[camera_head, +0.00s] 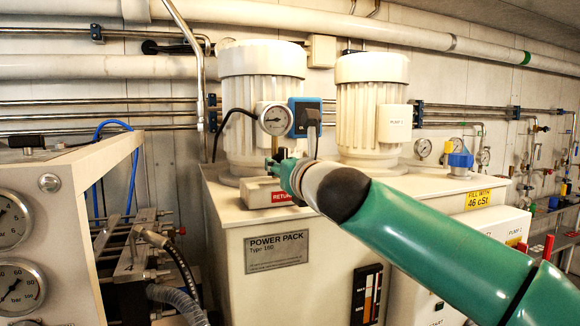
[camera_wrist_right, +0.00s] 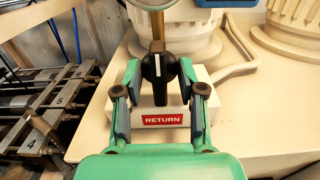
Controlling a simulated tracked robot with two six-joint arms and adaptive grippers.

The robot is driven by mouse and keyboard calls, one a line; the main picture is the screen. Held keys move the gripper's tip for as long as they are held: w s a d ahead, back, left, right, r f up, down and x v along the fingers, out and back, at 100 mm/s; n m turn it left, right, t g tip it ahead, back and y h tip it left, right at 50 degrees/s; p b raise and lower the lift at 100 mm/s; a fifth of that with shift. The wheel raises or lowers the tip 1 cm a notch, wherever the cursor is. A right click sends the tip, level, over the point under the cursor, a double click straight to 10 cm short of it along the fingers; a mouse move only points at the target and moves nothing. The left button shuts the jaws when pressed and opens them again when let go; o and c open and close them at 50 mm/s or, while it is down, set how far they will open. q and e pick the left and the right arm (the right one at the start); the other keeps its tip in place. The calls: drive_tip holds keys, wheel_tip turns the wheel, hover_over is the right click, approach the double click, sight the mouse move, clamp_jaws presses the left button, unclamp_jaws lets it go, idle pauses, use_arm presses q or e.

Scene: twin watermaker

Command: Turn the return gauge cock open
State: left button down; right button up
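The return gauge cock is a black knob (camera_wrist_right: 158,72) with a white line that stands upright in the right wrist view. It sits above a white block with a red RETURN label (camera_wrist_right: 163,119), which also shows in the head view (camera_head: 281,197). A brass stem runs up from it to the round return gauge (camera_head: 275,120). My right gripper (camera_wrist_right: 159,74) is open, one finger on each side of the knob, with small gaps seeming to show. In the head view my right gripper (camera_head: 278,168) is at the cock, and my wrist hides part of it. My left gripper is out of view.
A blue box (camera_head: 304,117) with a cable stands right beside the gauge. Two cream pump motors (camera_head: 262,90) rise behind on the power pack (camera_head: 235,222). A panel with gauges (camera_head: 70,240) and hoses is at the left. A pipe loop (camera_wrist_right: 240,70) lies right of the gripper.

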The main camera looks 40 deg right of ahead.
drive_tip(key=shift+s, duration=0.1)
drive_tip(key=v, duration=1.1)
drive_tip(key=shift+s, duration=0.4)
drive_tip(key=shift+f, duration=0.1)
